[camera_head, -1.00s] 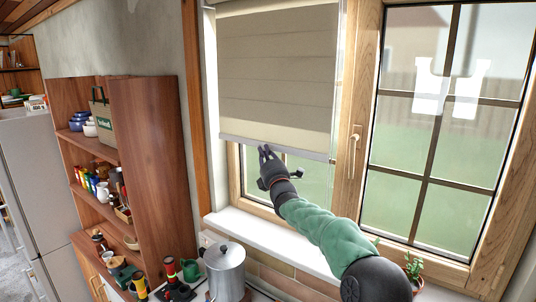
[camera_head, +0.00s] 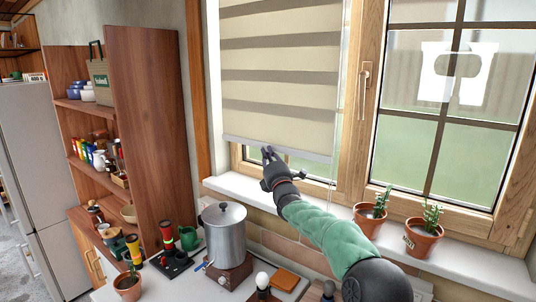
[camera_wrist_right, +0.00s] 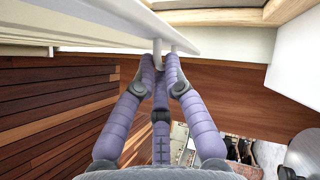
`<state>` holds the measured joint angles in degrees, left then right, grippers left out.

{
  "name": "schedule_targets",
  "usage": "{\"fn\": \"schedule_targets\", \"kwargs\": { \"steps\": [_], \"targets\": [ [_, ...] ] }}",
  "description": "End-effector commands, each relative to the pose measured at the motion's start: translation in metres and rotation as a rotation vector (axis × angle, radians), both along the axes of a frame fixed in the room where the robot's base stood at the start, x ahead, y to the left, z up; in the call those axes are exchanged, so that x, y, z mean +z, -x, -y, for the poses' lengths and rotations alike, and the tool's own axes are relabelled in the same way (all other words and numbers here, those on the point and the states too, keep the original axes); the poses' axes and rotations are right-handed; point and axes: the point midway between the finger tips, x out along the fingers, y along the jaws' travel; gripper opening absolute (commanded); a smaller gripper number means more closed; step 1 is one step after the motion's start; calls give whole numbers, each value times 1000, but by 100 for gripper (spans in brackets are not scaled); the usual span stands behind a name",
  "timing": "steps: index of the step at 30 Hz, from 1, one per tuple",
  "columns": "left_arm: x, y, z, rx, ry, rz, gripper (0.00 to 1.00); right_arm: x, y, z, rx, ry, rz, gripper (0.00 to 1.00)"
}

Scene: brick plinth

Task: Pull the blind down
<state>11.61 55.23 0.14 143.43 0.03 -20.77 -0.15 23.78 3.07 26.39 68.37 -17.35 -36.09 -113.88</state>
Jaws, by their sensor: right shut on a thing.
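The beige blind (camera_head: 278,85) with darker bands hangs over the left window pane and ends in a pale bottom bar (camera_head: 300,152), a short way above the sill. My right gripper (camera_head: 268,153) is at the bar's lower edge, left of its middle. In the right wrist view the purple fingers (camera_wrist_right: 160,80) are shut on a small white peg (camera_wrist_right: 157,50) under the white bar (camera_wrist_right: 200,35). The fingertips hide part of the peg. My left gripper is not in view.
The white sill (camera_head: 245,190) runs below the window, with two potted plants (camera_head: 372,215) (camera_head: 423,236) at right. A wooden shelf (camera_head: 150,130) is at left. A window handle (camera_head: 364,88) is right of the blind.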

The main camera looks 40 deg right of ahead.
Motion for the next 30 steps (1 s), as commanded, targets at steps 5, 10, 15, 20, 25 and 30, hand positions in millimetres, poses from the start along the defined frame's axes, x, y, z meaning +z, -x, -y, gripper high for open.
{"fn": "schedule_targets", "kwargs": {
  "steps": [5, 10, 15, 20, 25, 30],
  "targets": [
    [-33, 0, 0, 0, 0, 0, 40, -38, 0, 1, -2, -2, -2, 0],
    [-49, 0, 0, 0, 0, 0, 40, -57, 0, 1, -2, -2, -2, 0],
    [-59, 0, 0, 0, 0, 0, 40, -69, 0, 1, -2, -2, -2, 0],
    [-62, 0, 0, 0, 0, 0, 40, -74, 0, 1, -2, -2, -2, 0],
    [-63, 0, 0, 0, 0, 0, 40, -74, 0, 1, -2, -2, -2, 0],
    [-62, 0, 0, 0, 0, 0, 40, -74, 0, 1, -2, -2, -2, 0]
  ]
}}
